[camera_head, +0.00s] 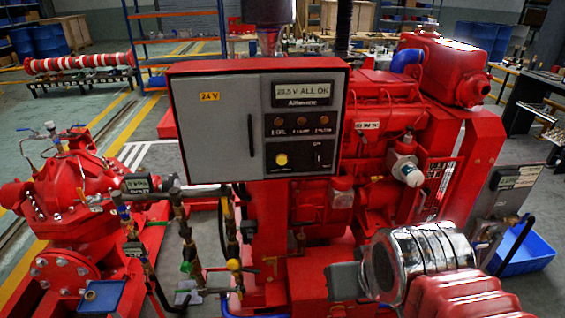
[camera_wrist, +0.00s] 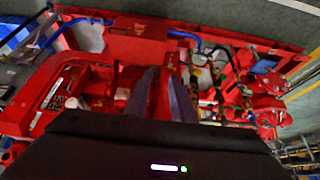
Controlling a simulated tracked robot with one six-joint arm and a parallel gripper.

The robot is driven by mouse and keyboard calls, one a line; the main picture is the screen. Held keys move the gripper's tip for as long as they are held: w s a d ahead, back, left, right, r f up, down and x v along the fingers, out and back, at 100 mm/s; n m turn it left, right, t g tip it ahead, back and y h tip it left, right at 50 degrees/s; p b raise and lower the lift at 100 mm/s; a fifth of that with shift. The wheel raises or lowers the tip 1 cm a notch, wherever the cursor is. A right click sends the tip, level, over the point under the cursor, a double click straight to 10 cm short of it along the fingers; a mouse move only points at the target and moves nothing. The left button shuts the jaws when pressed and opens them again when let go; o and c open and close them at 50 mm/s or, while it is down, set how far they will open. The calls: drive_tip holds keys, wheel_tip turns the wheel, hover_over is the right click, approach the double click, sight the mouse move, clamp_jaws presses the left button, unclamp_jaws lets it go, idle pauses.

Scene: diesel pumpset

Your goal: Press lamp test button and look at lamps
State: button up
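The grey control panel (camera_head: 215,140) with a red frame stands upright near the middle of the head view. Its display (camera_head: 303,93) reads about "28.5 V ALL OK". Below it, three small lamps (camera_head: 302,121) sit in a row, dull brown and apparently unlit. A round yellow button (camera_head: 281,159) is on the black lower plate, left of a small switch (camera_head: 318,155). Its label is too small to read. In the wrist view, my gripper (camera_wrist: 165,75) shows two dark fingers apart, with red machinery visible between them. It holds nothing I can see. The button and lamps are not identifiable there.
The red engine (camera_head: 385,110) stands behind and right of the panel. A red pump (camera_head: 75,195) with pipes and gauges is at left. A ribbed chrome cylinder (camera_head: 425,262) is in the right foreground. A blue bin (camera_head: 522,252) is on the floor at right.

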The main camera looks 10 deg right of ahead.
clamp_jaws()
idle(1.4)
